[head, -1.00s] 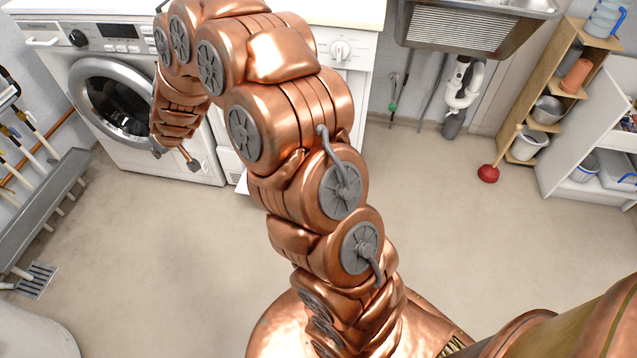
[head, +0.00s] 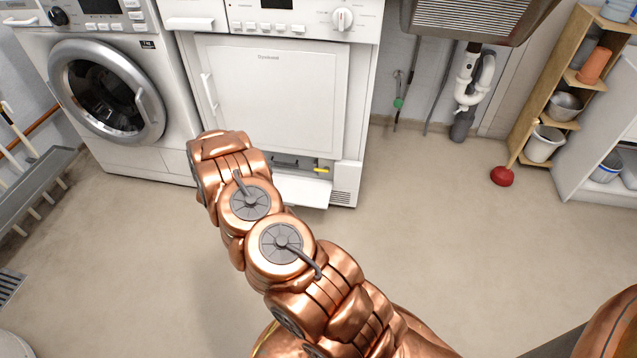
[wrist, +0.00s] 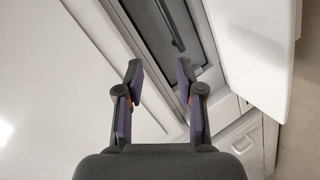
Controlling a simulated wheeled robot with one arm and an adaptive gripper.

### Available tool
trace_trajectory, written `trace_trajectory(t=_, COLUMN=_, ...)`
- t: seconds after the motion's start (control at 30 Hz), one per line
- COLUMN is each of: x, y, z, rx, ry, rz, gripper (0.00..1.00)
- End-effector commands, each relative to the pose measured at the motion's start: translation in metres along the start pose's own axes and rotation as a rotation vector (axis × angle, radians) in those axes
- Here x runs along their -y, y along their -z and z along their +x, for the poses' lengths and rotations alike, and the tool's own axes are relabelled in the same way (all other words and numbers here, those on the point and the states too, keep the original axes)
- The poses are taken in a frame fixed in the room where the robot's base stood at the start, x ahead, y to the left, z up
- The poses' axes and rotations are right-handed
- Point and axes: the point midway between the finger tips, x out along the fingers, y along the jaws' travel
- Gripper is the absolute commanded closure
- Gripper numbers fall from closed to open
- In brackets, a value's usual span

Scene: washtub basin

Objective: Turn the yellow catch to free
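The yellow catch (head: 323,169) is a small bright piece in a dark, low opening at the foot of the white dryer (head: 270,95) in the head view. A white flap (head: 306,190) lies lowered in front of that opening. I cannot make out the catch in the wrist view. My gripper (wrist: 160,70) is open and empty in the wrist view, its two purple-padded fingers apart. In the head view my own arm hides the gripper, so its distance from the catch is unclear.
A washing machine (head: 108,92) stands left of the dryer. A red plunger (head: 502,176) stands on the floor at right, near a shelf with buckets. A grey rack (head: 35,185) is at left. The floor before the dryer and to its right is clear.

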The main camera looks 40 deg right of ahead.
Motion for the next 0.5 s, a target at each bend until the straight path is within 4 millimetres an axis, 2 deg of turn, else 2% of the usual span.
trace_trajectory(t=0.03, x=0.012, y=-0.026, z=0.016, rx=0.027, ry=-0.055, rz=-0.042, gripper=0.62)
trace_trajectory(t=0.2, x=0.01, y=-0.088, z=0.043, rx=0.107, ry=-0.242, rz=-0.179, gripper=0.62)
trace_trajectory(t=0.3, x=0.008, y=-0.117, z=0.051, rx=0.149, ry=-0.327, rz=-0.251, gripper=0.62)
trace_trajectory(t=0.5, x=0.0, y=-0.147, z=0.056, rx=0.198, ry=-0.427, rz=-0.334, gripper=0.62)
